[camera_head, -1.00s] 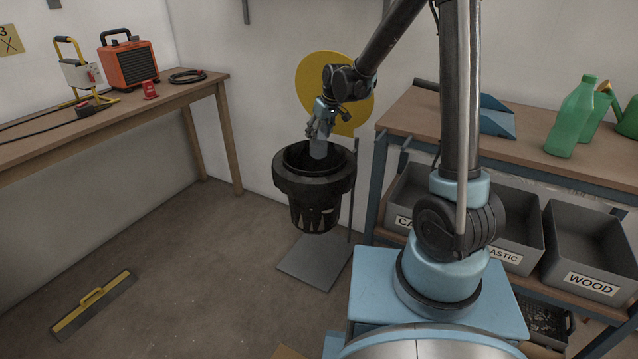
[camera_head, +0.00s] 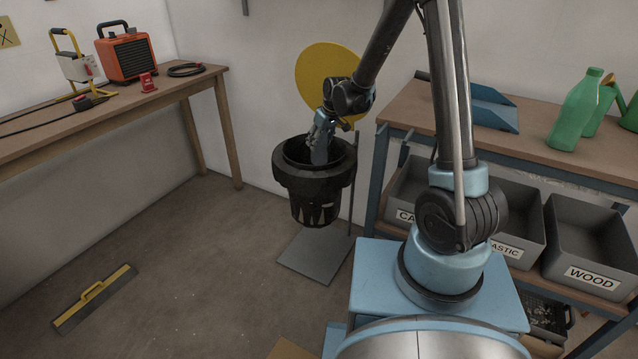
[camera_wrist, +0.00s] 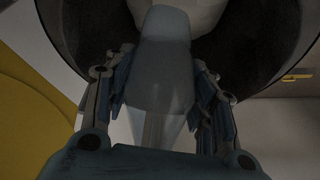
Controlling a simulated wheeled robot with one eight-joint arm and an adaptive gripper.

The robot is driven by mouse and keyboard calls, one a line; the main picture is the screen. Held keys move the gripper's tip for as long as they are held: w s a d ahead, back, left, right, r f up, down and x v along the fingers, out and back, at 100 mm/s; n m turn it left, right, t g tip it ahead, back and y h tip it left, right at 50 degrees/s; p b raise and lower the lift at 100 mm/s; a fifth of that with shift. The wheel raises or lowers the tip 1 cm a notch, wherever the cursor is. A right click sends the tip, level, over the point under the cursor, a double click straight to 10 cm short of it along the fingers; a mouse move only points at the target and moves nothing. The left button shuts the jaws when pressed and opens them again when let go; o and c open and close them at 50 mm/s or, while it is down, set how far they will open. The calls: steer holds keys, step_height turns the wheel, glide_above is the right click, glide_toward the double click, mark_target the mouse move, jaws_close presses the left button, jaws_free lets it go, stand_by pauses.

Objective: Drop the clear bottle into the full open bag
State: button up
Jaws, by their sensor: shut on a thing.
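The open bag is a black container (camera_head: 312,188) with a wide dark rim, hanging on a stand in the middle of the head view. Some pale contents show through gaps low in its side. My gripper (camera_head: 320,148) points down with its fingers inside the bag's mouth. In the wrist view my gripper (camera_wrist: 160,85) is shut on the clear bottle (camera_wrist: 160,60), a greyish, translucent thing between the two fingers. The bag's dark inner wall (camera_wrist: 85,25) curves around the bottle's far end. A pale rounded thing lies beyond that end. In the head view the bottle is mostly hidden.
A yellow disc (camera_head: 318,62) stands upright behind the bag, close to my wrist. A grey base plate (camera_head: 315,258) lies below. A workbench (camera_head: 420,110) with green bottles (camera_head: 575,110) and labelled bins (camera_head: 590,262) is at right. A wooden table (camera_head: 130,110) is at left.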

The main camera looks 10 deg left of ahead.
steer(key=o, duration=1)
steer(key=shift+v, duration=5.95)
steer(key=shift+s, duration=0.15)
